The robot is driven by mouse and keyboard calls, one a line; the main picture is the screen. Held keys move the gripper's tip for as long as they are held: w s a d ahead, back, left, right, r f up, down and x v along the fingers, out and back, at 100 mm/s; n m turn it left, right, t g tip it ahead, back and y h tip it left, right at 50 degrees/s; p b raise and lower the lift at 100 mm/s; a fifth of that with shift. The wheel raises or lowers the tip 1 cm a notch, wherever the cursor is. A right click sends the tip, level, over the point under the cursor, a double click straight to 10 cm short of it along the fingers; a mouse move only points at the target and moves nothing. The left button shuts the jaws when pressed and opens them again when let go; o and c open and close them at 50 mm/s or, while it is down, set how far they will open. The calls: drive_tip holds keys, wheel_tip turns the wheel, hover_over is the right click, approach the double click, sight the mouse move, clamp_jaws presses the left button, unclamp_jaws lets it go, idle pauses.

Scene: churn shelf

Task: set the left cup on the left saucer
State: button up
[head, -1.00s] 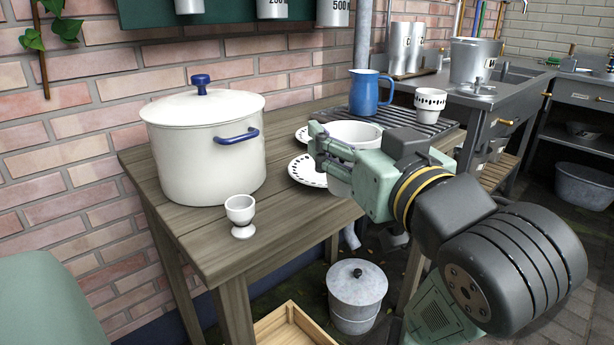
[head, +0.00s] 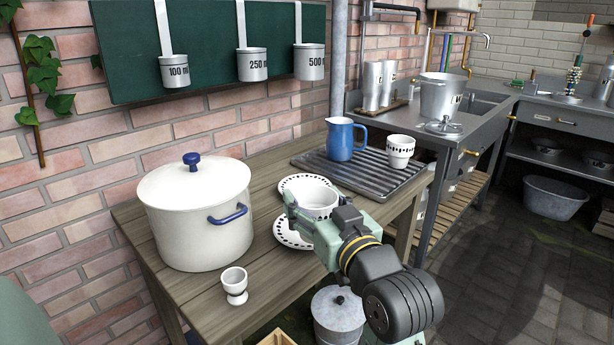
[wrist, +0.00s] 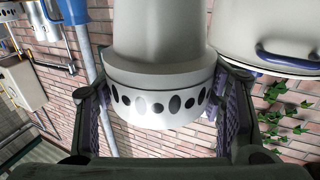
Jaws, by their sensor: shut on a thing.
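My gripper (head: 303,220) is shut on a white cup (head: 319,206) with a band of dark ovals. In the wrist view the cup (wrist: 158,110) sits between both fingers. In the head view the cup appears over the saucers; whether it touches one I cannot tell. One saucer (head: 291,187), white with dark marks, shows partly behind the cup. Another saucer (head: 286,238) lies nearer the front, partly hidden by the gripper. A second patterned cup (head: 400,150) stands on the dark drain rack to the right.
A large white lidded pot (head: 197,225) and a small egg cup (head: 235,284) stand on the left of the wooden table (head: 262,265). A blue jug (head: 341,139) stands on the ribbed rack (head: 376,177) behind. A lidded metal bin (head: 338,312) is below the table.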

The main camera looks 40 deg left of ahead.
sight(307, 201)
drive_tip(key=x, duration=0.2)
drive_tip(key=w+x, duration=0.1)
drive_tip(key=x, duration=0.4)
drive_tip(key=shift+w+d+f+p, duration=0.15)
drive_tip(key=shift+d+f+p, duration=0.15)
drive_tip(key=shift+d, duration=0.1)
drive_tip(key=f, duration=0.3)
drive_tip(key=shift+w+a, duration=0.25)
drive_tip(key=shift+f, duration=0.3)
drive_tip(key=shift+f, duration=0.15)
drive_tip(key=shift+f, duration=0.15)
drive_tip(key=o, duration=1.2)
